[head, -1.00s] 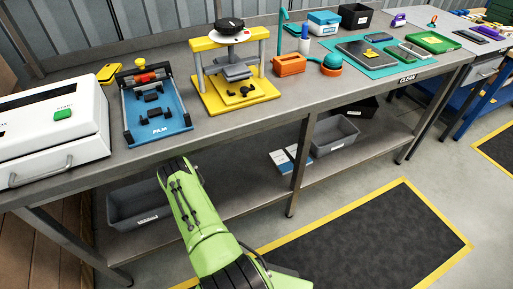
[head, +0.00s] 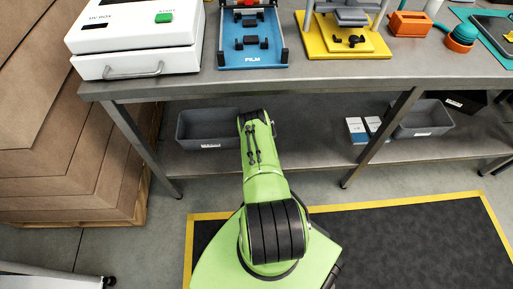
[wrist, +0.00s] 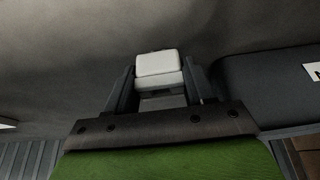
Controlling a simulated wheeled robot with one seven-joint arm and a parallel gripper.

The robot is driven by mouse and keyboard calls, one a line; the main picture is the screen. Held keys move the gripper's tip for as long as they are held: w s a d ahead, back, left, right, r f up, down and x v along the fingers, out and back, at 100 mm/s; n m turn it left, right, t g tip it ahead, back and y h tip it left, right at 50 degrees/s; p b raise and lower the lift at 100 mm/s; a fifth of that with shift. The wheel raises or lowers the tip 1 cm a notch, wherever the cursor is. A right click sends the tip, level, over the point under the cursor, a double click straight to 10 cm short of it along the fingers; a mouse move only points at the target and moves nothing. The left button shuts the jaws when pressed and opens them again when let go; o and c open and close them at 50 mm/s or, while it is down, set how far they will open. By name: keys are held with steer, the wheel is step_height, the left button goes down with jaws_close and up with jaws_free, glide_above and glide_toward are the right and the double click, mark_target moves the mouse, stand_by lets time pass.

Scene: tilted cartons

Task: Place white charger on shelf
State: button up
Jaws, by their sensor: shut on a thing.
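The white charger (wrist: 158,63), a small white block, is held between the two dark fingers of my gripper (wrist: 160,80) in the wrist view. In the head view my green arm reaches toward the bench's lower shelf (head: 305,155), just right of a grey bin. The gripper and charger are hidden there behind the arm. In the wrist view a grey surface (wrist: 75,40), apparently the shelf, lies beyond the charger. I cannot tell whether the charger touches it.
A grey bin (head: 207,129) stands left of my arm on the lower shelf. Small blue-and-white boxes (head: 357,130) and another grey bin (head: 424,119) stand to the right. The bench top (head: 340,72) overhangs the shelf. Bare shelf lies between arm and boxes.

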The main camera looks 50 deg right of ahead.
steer(key=shift+f, duration=0.15)
steer(key=o, duration=1.3)
steer(key=shift+r, duration=0.25)
steer(key=p+v, duration=1.2)
steer(key=shift+p, duration=0.35)
